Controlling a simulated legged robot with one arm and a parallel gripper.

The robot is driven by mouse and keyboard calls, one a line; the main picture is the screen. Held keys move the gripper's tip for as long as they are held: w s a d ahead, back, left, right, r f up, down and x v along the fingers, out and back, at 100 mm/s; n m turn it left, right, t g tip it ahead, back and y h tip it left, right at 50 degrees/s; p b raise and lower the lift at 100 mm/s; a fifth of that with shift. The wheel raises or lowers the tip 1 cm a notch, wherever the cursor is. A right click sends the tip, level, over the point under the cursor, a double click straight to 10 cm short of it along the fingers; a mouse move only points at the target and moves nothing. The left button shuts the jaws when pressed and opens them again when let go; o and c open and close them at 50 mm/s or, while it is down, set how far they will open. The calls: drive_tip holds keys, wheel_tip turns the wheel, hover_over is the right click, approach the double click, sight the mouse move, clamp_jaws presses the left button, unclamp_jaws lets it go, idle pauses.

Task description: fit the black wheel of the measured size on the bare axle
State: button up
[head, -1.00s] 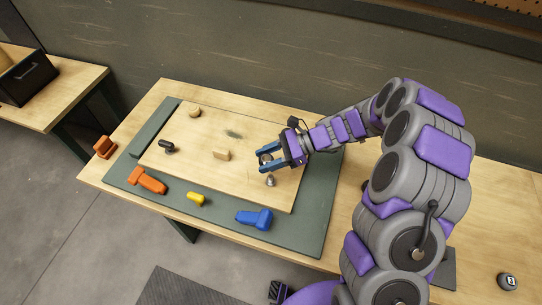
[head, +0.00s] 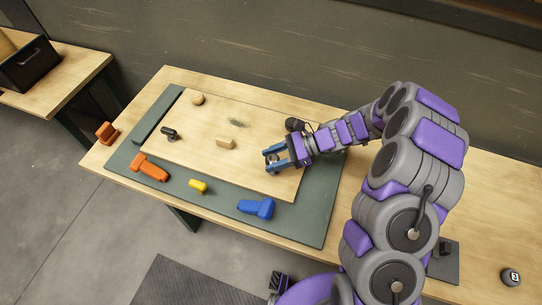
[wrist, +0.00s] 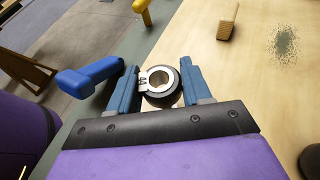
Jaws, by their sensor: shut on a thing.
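My gripper (head: 273,160) is shut on a black wheel (wrist: 162,98), over the right part of the wooden board. In the wrist view the two blue fingers (wrist: 158,88) press its left and right sides. No bare axle shows clearly; the area under the gripper is hidden. Another black round piece with a white label (head: 511,277) lies at the table's far right.
The wooden board (head: 215,115) on the green mat (head: 316,215) carries a tan block (head: 226,143), a round tan piece (head: 197,99) and a small black part (head: 169,133). Orange (head: 150,167), yellow (head: 198,186) and blue (head: 257,208) pieces lie along the front.

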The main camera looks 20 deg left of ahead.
drive_tip(key=shift+d+r, duration=0.15)
drive_tip(key=shift+d, duration=0.5)
drive_tip(key=shift+a+p, duration=0.3)
drive_tip(key=shift+a, duration=0.85)
drive_tip(key=shift+d, duration=0.55)
drive_tip(key=shift+a, duration=0.2)
drive_tip(key=shift+a, duration=0.2)
drive_tip(key=shift+d+p, duration=0.3)
drive_tip(key=shift+d, duration=0.3)
drive_tip(key=shift+f+b, duration=0.3)
drive_tip(key=shift+f, duration=1.85)
drive_tip(key=o, duration=1.1)
